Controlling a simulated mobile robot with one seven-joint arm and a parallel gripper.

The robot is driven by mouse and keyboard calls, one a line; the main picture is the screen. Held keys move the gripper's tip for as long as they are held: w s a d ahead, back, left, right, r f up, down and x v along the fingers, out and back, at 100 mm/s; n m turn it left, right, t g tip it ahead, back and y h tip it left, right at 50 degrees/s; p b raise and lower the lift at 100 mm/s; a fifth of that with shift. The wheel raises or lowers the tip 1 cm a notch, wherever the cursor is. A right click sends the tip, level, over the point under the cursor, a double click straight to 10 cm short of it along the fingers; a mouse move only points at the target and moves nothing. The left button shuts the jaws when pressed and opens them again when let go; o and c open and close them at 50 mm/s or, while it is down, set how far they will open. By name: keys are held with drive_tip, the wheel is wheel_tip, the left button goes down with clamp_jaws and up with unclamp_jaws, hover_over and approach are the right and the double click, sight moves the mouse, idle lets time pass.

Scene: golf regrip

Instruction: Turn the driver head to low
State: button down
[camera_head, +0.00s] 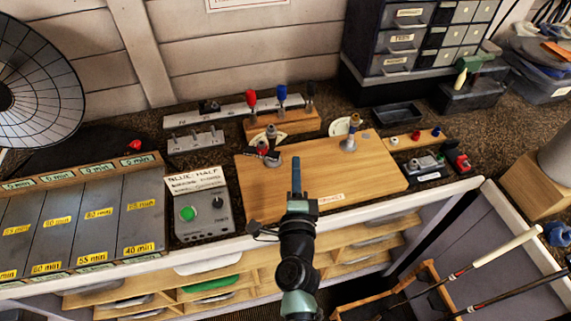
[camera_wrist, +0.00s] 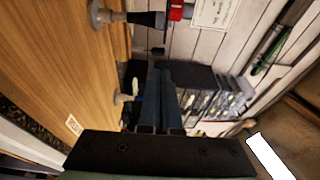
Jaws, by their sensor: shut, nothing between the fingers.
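A small metal post (camera_head: 270,136) with a dark and red part (camera_head: 262,149) at its foot stands at the board's back left. A second metal post (camera_head: 349,138) with a brownish top stands at the back right. Each has a pale rounded plate behind it. I cannot tell which is the driver head, nor read its setting. In the wrist view a dark, red-ended part (camera_wrist: 148,19) sticks out from a metal mount (camera_wrist: 99,14). My gripper (camera_head: 296,163) is shut and empty above the board, between the posts and nearer the front, touching neither; its fingers also show in the wrist view (camera_wrist: 178,70).
The wooden board (camera_head: 370,175) lies on the bench, mostly clear. A grey box (camera_head: 203,222) with a green button and black knob stands left. A wooden block (camera_head: 290,124) with red and blue handles stands behind. Small tools (camera_head: 425,165) lie right; drawers (camera_head: 405,40) stand behind.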

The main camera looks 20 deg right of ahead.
sight(277, 158)
drive_tip(key=shift+w+a+r, duration=0.1)
drive_tip(key=shift+w+a, duration=0.2)
drive_tip(key=shift+a, duration=0.25)
drive_tip(key=shift+w+a, duration=0.25)
drive_tip(key=shift+a, duration=0.25)
drive_tip(key=shift+w+a+p, duration=0.25)
drive_tip(key=shift+a+p, duration=0.45)
drive_tip(key=shift+a, duration=0.2)
